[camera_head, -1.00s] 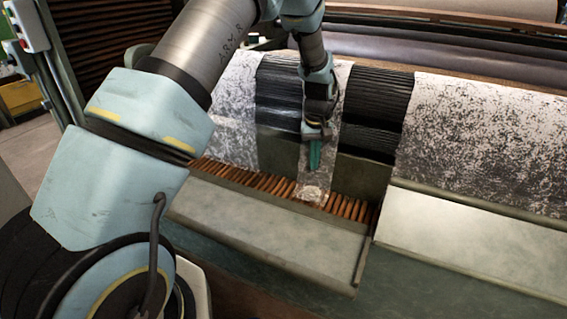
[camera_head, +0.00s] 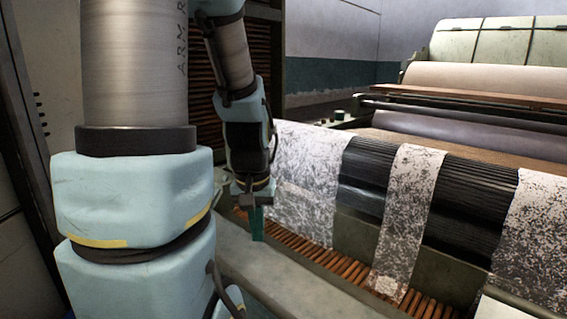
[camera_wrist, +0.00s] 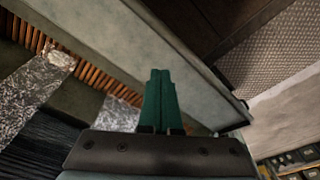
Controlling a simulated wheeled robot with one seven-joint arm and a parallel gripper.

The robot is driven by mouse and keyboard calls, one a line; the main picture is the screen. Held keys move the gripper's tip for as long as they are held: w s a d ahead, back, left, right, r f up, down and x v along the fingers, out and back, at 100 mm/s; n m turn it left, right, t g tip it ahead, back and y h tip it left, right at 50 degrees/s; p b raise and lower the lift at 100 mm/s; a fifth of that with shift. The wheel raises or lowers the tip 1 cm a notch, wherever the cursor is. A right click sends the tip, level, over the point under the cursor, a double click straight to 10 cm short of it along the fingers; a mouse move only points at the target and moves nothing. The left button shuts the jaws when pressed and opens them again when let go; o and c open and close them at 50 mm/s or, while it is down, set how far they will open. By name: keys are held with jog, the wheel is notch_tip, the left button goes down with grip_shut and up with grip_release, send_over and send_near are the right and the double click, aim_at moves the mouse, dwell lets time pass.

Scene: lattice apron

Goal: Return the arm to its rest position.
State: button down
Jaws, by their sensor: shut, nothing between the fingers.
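My gripper (camera_head: 257,224) points down at the end of my arm, in front of the left end of the machine. Its green fingers are together and hold nothing. In the wrist view the fingers (camera_wrist: 161,85) lie side by side above the pale ledge (camera_wrist: 130,40). My arm is bent, with its large upper links filling the left of the head view.
A speckled strip (camera_head: 408,215) hangs over the black ribbed roller (camera_head: 465,205), between wider speckled sheets (camera_head: 310,180). Brown slats (camera_head: 335,262) run below them. The machine's ledge (camera_head: 265,275) lies close to my gripper. A textured mat (camera_wrist: 265,60) shows in the wrist view.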

notch_tip(320, 180, up, 19)
jog(key=s+a+p, duration=0.1)
jog(key=p, duration=1.8)
jog(key=shift+s+r, duration=0.2)
jog(key=shift+a, duration=0.1)
jog(key=w+d+f+m+b, duration=0.2)
jog(key=w+d+f+b, duration=0.25)
jog(key=d+f, duration=0.3)
jog(key=w+d+f+m+g+b, duration=0.1)
jog(key=w+d+f+b, duration=0.3)
jog(key=d+f+b, duration=0.4)
jog(key=w+d+f+m+b, duration=0.2)
jog(key=w+d+f+b, duration=0.2)
jog(key=d+f, duration=0.4)
jog(key=d+f+b, duration=0.3)
jog(key=d+f, duration=0.1)
jog(key=s+d+f+m+b, duration=0.1)
jog(key=d+f+b, duration=0.2)
jog(key=d+f, duration=0.1)
jog(key=d+f+m+b, duration=0.1)
jog(key=d+f+b, duration=0.2)
jog(key=d+f, duration=0.2)
jog(key=shift+s+f+g+b, duration=0.3)
jog(key=shift+s+f+b, duration=0.1)
jog(key=shift+f, duration=0.2)
jog(key=shift+w+f, duration=0.1)
jog(key=shift+f, duration=0.7)
